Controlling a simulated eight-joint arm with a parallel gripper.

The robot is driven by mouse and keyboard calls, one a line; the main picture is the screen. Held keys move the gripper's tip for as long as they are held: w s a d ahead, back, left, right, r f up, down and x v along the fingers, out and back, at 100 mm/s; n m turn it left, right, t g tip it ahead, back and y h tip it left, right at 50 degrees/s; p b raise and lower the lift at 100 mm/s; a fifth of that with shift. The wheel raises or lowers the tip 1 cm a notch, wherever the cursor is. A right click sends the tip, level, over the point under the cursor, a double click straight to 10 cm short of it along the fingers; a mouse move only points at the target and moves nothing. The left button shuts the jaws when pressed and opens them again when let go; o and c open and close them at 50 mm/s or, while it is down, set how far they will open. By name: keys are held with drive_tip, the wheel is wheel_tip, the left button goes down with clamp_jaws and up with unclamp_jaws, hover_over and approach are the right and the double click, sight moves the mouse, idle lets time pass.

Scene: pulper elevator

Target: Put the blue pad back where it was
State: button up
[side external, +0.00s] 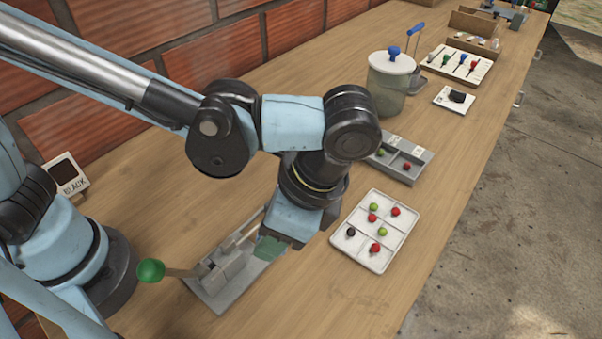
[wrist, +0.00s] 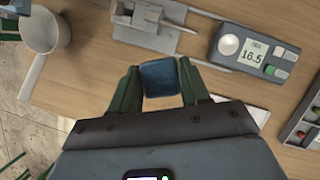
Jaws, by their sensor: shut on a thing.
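The blue pad (wrist: 160,78) is a small dark-blue block between the two green fingers of my gripper (wrist: 160,86) in the wrist view. Both fingers press on its sides. In the side view my gripper (side external: 269,249) points down beside the grey lever fixture (side external: 228,272), and the pad cannot be made out there. The wooden bench shows around the pad in the wrist view; its height above the bench is unclear. A white flat piece (wrist: 250,112) lies partly hidden behind my gripper.
A scale (wrist: 256,50) reading 16.5 and a white cup (wrist: 42,31) show in the wrist view. A white tray (side external: 349,244) of red, green and dark fruits, a grey divided tray (side external: 415,178) and a lidded jar (side external: 391,80) stand along the bench (side external: 470,150). The right front strip is clear.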

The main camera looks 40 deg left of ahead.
drive_tip(key=s+d+r+n+g+h, duration=0.1)
drive_tip(key=s+d+n+h, duration=0.4)
drive_tip(key=n, duration=0.6)
drive_tip(key=s+d+n+h, duration=0.25)
drive_tip(key=s+n, duration=0.35)
drive_tip(key=n, duration=0.5)
hover_over(317, 309)
drive_tip(key=a, duration=0.1)
drive_tip(key=f, duration=0.4)
drive_tip(key=w+f, duration=0.1)
drive_tip(key=f, duration=0.1)
drive_tip(key=shift+f, duration=2.25)
drive_tip(key=shift+f, duration=0.15)
drive_tip(key=o, duration=1)
